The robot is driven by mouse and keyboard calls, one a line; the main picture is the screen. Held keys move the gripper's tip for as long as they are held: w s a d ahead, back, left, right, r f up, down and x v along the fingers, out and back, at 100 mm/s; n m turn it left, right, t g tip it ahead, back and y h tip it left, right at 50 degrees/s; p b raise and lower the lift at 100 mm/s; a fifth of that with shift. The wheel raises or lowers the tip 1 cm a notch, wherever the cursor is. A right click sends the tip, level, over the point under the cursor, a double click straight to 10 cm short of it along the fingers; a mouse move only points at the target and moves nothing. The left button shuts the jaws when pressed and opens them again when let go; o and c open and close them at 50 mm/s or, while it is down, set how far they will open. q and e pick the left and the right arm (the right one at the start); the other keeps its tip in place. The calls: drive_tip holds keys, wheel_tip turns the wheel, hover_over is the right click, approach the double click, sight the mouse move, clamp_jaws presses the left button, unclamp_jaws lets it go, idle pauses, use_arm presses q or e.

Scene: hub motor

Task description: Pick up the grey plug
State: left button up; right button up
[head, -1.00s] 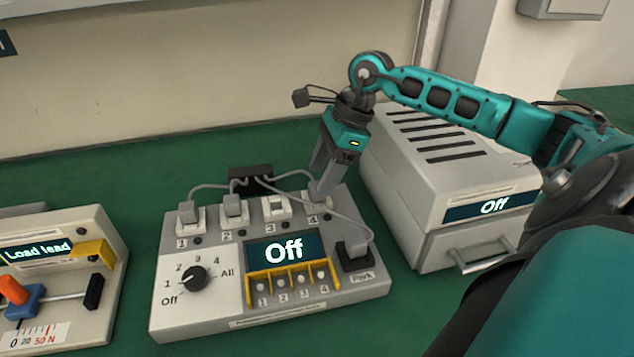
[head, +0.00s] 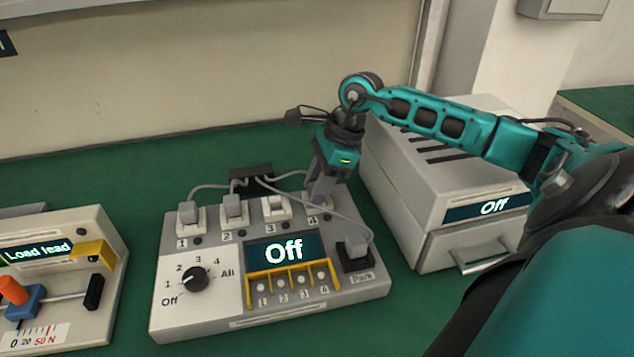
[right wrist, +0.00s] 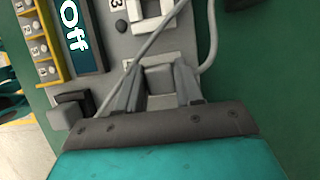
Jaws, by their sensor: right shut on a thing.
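My right gripper (head: 319,190) points down at socket 4, at the back right of the grey control box (head: 205,315). In the right wrist view its fingers (right wrist: 158,88) are shut on a grey plug (right wrist: 160,79), one on each side. The plug is at the socket; the head view hides most of it behind the fingers, and I cannot tell how deep it sits. Other grey plugs stand in socket 1 (head: 187,212), socket 2 (head: 232,206) and the black Park socket (head: 355,246). Socket 3 (head: 276,207) has no cable. My left gripper is not in view.
Grey cables run from a black block (head: 250,176) behind the box, and one crosses close by my right fingers. A large grey unit (head: 430,185) reading Off stands close on the right. A load tester (head: 60,275) stands at the left. Green table shows between them.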

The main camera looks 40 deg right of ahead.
drive_tip(key=shift+c, duration=0.6)
drive_tip(key=shift+r, duration=0.1)
wheel_tip(320, 180, up, 20)
drive_tip(key=p, duration=0.2)
idle(0.6)
